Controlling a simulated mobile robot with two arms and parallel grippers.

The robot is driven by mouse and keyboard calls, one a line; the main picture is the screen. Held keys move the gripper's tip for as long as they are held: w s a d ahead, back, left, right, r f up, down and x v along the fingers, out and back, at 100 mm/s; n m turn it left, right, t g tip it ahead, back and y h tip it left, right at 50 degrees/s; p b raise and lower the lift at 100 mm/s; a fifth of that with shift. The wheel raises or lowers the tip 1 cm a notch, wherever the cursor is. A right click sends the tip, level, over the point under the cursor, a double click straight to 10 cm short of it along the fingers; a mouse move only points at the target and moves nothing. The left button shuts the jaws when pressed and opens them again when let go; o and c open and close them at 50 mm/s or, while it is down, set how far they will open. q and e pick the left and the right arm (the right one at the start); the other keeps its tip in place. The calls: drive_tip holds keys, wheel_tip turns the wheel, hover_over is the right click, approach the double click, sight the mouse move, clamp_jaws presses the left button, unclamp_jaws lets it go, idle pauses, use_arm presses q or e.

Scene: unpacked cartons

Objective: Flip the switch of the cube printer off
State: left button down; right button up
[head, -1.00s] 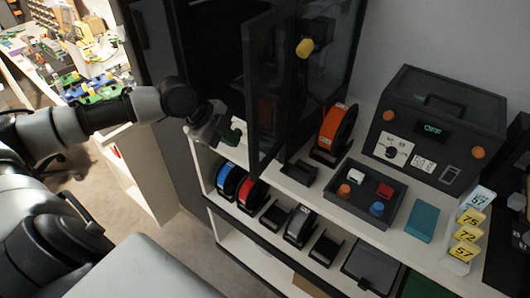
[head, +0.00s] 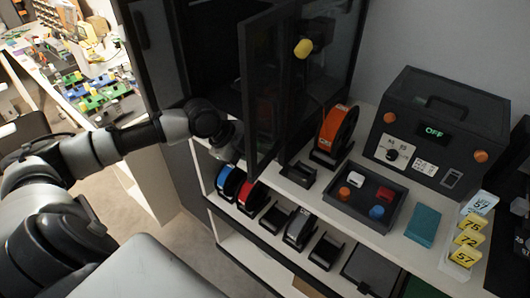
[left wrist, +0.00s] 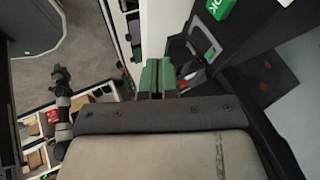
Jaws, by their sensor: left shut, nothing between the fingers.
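The cube printer appears to be the tall black cabinet in the head view, with its dark glass door (head: 264,95) standing open. My left arm reaches in from the left; its wrist (head: 226,142) is beside the open door, and the fingertips are hidden there. In the left wrist view the green fingers of my left gripper (left wrist: 158,76) are closed together and empty. Just right of them is a dark panel with a grey-framed element (left wrist: 207,50), possibly the switch, and a green "OK" display (left wrist: 220,8). The switch's position cannot be told. My right gripper is out of view.
A black box with an "OFF" display (head: 434,132) stands on the shelf at right. An orange spool (head: 337,130), a black tray (head: 340,205) of small coloured parts and a teal block (head: 422,225) share the shelf. More spools sit on the lower shelf. The open door stands close to my arm.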

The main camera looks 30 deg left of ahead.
use_arm(q)
drive_tip(key=w+f, duration=0.1)
drive_tip(key=w+d, duration=0.1)
drive_tip(key=w, duration=0.1)
drive_tip(key=w+f+p, duration=0.1)
drive_tip(key=shift+w+d+f, duration=0.15)
drive_tip(key=shift+d+f, duration=0.2)
drive_tip(key=shift+w+f, duration=0.15)
drive_tip(key=shift+w, duration=0.35)
drive_tip(key=shift+f, duration=0.15)
drive_tip(key=shift+w+t, duration=0.2)
drive_tip(key=shift+t, duration=0.1)
